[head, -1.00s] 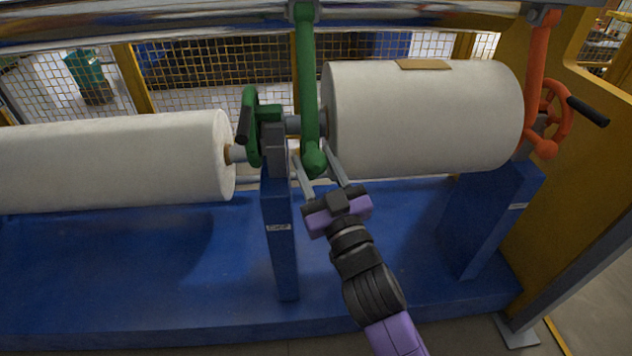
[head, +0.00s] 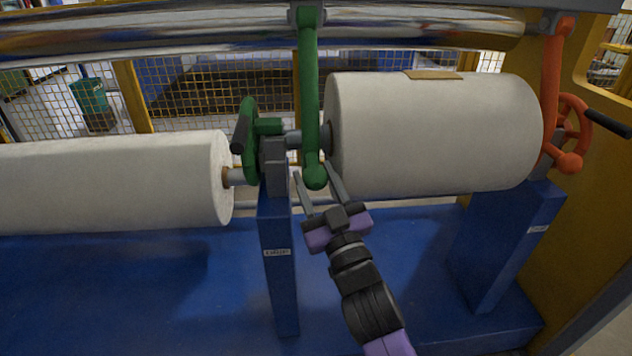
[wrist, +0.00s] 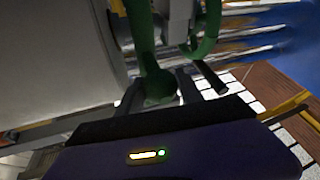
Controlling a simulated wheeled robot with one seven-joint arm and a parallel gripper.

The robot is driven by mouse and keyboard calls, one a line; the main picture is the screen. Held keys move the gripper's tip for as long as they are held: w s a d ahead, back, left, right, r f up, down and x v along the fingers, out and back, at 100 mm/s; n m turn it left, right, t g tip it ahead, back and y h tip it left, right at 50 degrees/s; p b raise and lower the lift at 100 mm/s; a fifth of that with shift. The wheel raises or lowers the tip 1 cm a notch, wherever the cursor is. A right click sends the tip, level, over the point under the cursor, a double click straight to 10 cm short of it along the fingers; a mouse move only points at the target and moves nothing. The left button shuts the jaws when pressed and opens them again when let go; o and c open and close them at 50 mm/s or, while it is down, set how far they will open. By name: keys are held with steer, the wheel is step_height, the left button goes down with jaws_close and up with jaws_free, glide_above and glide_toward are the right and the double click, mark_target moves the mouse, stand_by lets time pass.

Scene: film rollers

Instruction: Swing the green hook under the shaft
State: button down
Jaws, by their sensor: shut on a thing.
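The green hook (head: 310,100) hangs from a bracket on the chrome bar at the top and ends in a rounded knob. My gripper (head: 318,178) is shut on the green hook at this knob, with one finger on each side. The hook's lower end also shows in the wrist view (wrist: 157,80), between the fingers of my gripper (wrist: 158,95). The shaft (head: 294,140) is a short grey stub between the blue post and the right film roll. The hook passes across the shaft's right end in the head view. Part of the shaft is hidden behind the hook.
A large white film roll (head: 435,135) is close on the right, another (head: 110,180) on the left. A green handwheel (head: 249,135) sits by the blue post (head: 278,265). An orange hook (head: 553,90) and orange handwheel (head: 575,125) stand at the far right.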

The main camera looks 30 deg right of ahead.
steer(key=shift+w+d+f, duration=0.1)
steer(key=shift+w+f, duration=0.1)
steer(key=shift+f, duration=0.05)
steer(key=c, duration=0.8)
jaws_free()
steer(key=shift+w, duration=0.1)
steer(key=b+v, duration=0.2)
steer(key=v, duration=0.5)
steer(key=shift+s+b, duration=0.4)
steer(key=shift+s, duration=0.05)
